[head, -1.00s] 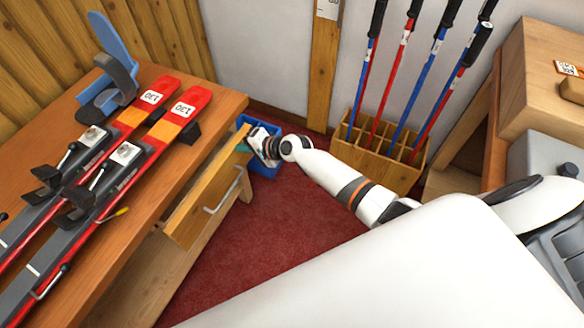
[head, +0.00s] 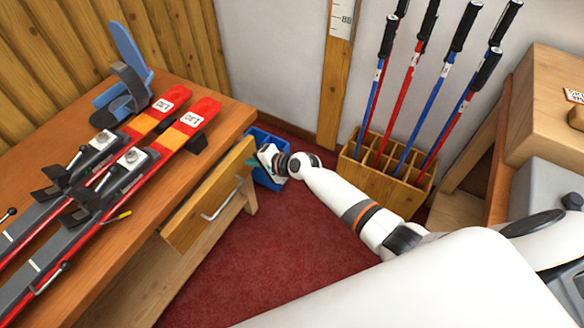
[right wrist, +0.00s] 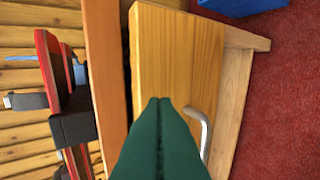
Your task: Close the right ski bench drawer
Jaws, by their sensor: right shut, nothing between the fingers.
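The right ski bench drawer (head: 208,208) is a light wooden front with a metal bar handle (head: 222,203), under the bench's front edge. In the right wrist view, a narrow dark gap shows between the drawer front (right wrist: 178,60) and the bench edge (right wrist: 105,60), so it stands slightly out. My right gripper (head: 254,162) is at the far end of the drawer front. Its green fingers (right wrist: 160,100) are shut and empty, in front of the panel beside the handle (right wrist: 201,128). I cannot tell whether they touch it. My left gripper is out of view.
Skis (head: 150,130) and a blue boot-shaped piece (head: 125,85) lie on the bench top (head: 215,122). A blue bin (head: 268,178) stands on the red floor behind my gripper. A wooden rack (head: 385,180) with poles stands by the wall. Floor before the drawer is clear.

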